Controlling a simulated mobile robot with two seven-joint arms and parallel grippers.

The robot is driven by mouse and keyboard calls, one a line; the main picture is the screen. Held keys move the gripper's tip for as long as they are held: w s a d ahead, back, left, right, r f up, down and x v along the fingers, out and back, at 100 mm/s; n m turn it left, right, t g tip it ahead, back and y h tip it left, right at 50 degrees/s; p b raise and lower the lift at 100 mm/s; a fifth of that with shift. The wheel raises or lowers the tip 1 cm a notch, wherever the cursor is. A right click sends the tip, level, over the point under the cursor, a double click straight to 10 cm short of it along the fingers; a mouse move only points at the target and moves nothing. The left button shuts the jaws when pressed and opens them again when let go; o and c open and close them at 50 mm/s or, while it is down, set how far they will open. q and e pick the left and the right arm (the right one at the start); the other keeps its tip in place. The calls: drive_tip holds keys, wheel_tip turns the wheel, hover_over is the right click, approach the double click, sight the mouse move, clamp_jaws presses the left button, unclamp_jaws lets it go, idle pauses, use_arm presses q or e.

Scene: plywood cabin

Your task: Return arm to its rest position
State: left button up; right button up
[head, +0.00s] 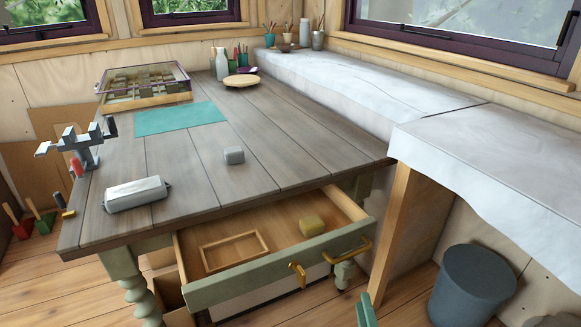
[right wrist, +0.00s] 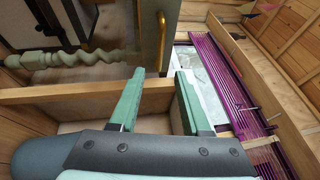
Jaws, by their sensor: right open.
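My right gripper (head: 364,309) shows only as green fingertips at the bottom edge of the head view, in front of the drawer and to the right of its handle. In the right wrist view my right gripper (right wrist: 160,82) has its two green fingers spread apart with nothing between them. The drawer (head: 255,278) under the table is pulled open. A brass handle (head: 297,273) is on its front, and a brass handle also shows in the right wrist view (right wrist: 162,42). My left gripper is in neither view.
A yellow block (head: 312,227) and a small wooden frame (head: 262,240) lie in the drawer. A dark bin (head: 470,290) stands at the right.

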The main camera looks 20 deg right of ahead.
drive_tip(key=a+f+n+g+y, duration=0.35)
drive_tip(key=a+n+y, duration=0.55)
drive_tip(key=a+n, duration=0.5)
drive_tip(key=s+a+f+n+g, duration=0.3)
drive_tip(key=s+f+n+g, duration=0.3)
drive_tip(key=n, duration=0.5)
use_arm(q)
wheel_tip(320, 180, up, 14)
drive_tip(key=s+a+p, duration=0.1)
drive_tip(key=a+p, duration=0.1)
drive_tip(key=p, duration=1.7)
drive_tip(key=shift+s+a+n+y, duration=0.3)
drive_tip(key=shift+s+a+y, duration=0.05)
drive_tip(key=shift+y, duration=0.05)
use_arm(e)
drive_tip(key=s+d+r, duration=0.1)
drive_tip(key=r, duration=0.6)
drive_tip(key=s+d+r, duration=0.2)
drive_tip(key=r, duration=0.5)
drive_tip(key=shift+s+r, duration=0.25)
drive_tip(key=shift+r, duration=0.15)
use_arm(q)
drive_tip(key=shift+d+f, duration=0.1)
